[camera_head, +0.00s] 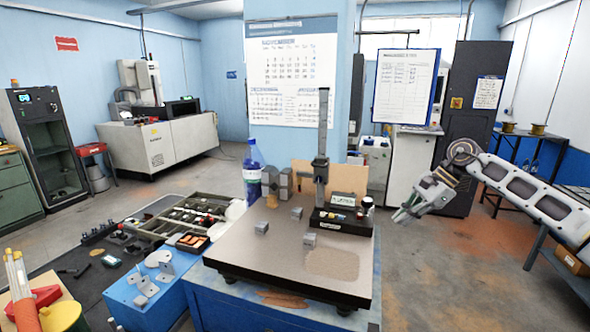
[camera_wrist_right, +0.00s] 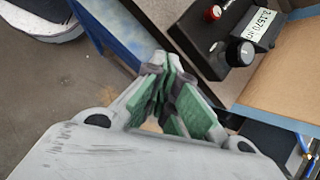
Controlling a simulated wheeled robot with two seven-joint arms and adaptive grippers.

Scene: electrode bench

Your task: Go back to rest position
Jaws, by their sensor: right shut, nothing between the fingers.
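My right gripper (camera_head: 404,212) is off the right side of the bench plate, above the floor in the head view. Its arm comes in from the right edge. In the right wrist view the right gripper's green-padded fingers (camera_wrist_right: 163,88) are closed together with nothing between them. My left gripper is in neither view.
The grey bench plate (camera_head: 270,262) carries several small metal blocks (camera_head: 310,240), a height gauge (camera_head: 321,160) with a digital display (camera_head: 342,200), and a blue-capped bottle (camera_head: 252,173) stands behind it. A tool tray (camera_head: 160,208) is at left. Open floor (camera_head: 460,270) lies right.

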